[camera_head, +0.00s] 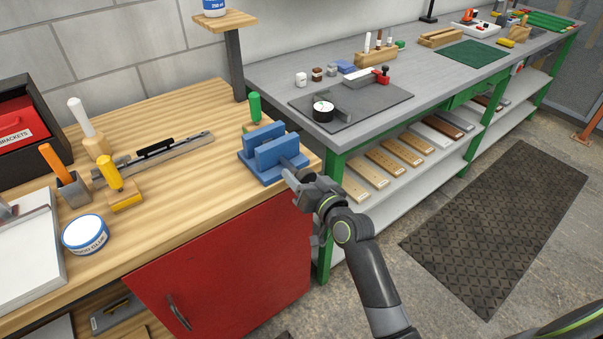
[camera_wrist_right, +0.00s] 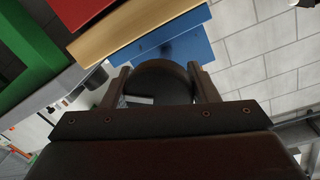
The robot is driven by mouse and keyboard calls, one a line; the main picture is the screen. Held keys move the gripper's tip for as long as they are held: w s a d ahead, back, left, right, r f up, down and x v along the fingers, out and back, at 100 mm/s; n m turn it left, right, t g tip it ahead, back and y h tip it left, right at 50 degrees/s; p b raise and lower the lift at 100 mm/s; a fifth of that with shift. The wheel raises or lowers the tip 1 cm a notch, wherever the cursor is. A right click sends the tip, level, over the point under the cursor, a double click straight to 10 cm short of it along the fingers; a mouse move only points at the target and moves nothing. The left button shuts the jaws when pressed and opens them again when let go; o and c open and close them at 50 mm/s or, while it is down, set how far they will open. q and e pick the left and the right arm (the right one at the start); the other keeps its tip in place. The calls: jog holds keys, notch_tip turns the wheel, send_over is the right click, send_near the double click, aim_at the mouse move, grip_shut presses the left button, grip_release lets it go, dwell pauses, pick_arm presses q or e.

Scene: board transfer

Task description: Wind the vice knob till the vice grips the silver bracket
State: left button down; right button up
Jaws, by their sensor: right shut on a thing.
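The blue vice (camera_head: 262,156) stands at the right front corner of the wooden bench, its two upright jaws a little apart. It also shows at the top of the right wrist view (camera_wrist_right: 165,48). The dark round vice knob (camera_wrist_right: 160,70) sits between the fingers of my right gripper (camera_head: 291,177), which is shut on it at the vice's right side. In the head view the gripper mostly hides the knob. I cannot make out the silver bracket in or beside the vice. My left gripper is not in view.
A green-handled tool (camera_head: 255,107) stands close behind the vice. A steel rail (camera_head: 185,147), a yellow-handled tool (camera_head: 112,177) and a white-lidded tub (camera_head: 85,234) are further left. A red drawer box (camera_head: 18,128) is at the far left.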

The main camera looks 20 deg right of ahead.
dwell(0.5)
jog(key=o, duration=0.9)
jog(key=shift+o, duration=0.2)
jog(key=shift+s, duration=0.1)
jog(key=b+v, duration=0.2)
jog(key=v, duration=1.5)
jog(key=shift+d, duration=0.1)
